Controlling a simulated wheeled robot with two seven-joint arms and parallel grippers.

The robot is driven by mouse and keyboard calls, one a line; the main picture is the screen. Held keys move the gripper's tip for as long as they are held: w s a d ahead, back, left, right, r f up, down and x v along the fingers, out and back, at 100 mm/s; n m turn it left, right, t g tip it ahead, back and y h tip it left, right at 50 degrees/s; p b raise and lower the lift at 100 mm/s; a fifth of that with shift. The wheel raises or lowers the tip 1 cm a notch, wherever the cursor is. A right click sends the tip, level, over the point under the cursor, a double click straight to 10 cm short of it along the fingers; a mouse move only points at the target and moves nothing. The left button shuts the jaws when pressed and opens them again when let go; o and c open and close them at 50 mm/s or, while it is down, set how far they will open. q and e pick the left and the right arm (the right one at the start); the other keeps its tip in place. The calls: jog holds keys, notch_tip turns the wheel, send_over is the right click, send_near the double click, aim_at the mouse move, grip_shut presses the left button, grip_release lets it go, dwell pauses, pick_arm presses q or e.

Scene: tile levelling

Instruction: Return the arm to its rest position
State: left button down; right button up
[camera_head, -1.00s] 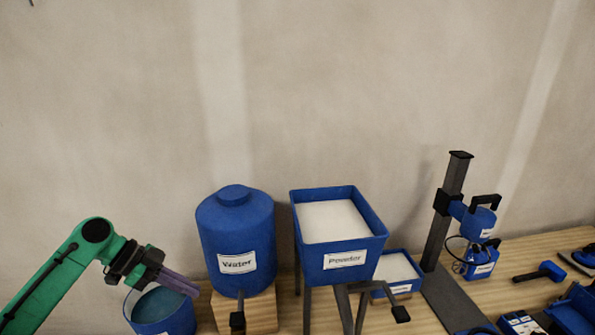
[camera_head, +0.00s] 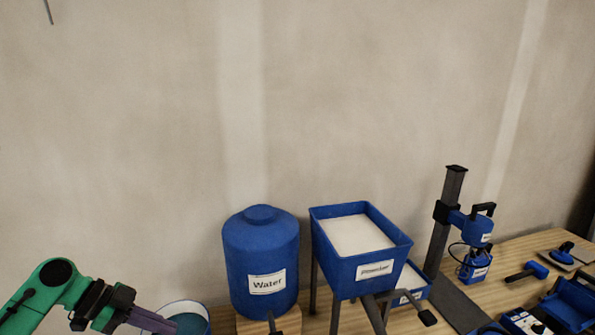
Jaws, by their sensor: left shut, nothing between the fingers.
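My left arm, green with a dark wrist, comes in from the lower left. My left gripper (camera_head: 158,322) is shut and empty, its greyish-purple fingers pointing right and slightly down. It is at the left of a blue bucket (camera_head: 207,318) with bluish contents, and its fingers overlap the bucket's near-left side in the picture. I cannot tell whether they touch it. My right gripper is not in view.
A blue water tank (camera_head: 262,250) stands on a wooden block. Right of it are a powder hopper (camera_head: 345,268) on legs, a mixer stand (camera_head: 447,215) and several tools on the wooden table (camera_head: 520,248). A plain wall (camera_head: 350,90) is behind.

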pick_arm(q)
jog(key=s+a+f+n+t+y, duration=0.15)
jog(key=a+f+n+y, duration=0.8)
jog(key=a+f, duration=1.15)
jog(key=s+a+f+g+y, duration=0.3)
jog(key=s+a+y, duration=0.6)
jog(key=s+a, duration=1.65)
jog(key=s+d+f+n+h, duration=0.1)
jog(key=s+d+f+h, duration=0.15)
jog(key=d+f, duration=0.65)
jog(key=s+d+f+h, duration=0.1)
jog(key=s+d+f, duration=0.2)
jog(key=d+f, duration=0.55)
jog(key=s+d+f+n+h, duration=0.1)
jog(key=d+f, duration=0.4)
jog(key=d, duration=1)
jog(key=s+d+f+n+h, duration=0.1)
jog(key=d+f+h, duration=0.3)
jog(key=d, duration=1.2)
notch_tip(320, 180, down, 2)
jog(key=shift+s+d+h, duration=0.25)
jog(key=shift+s+h, duration=0.05)
jog(key=shift+s, duration=0.15)
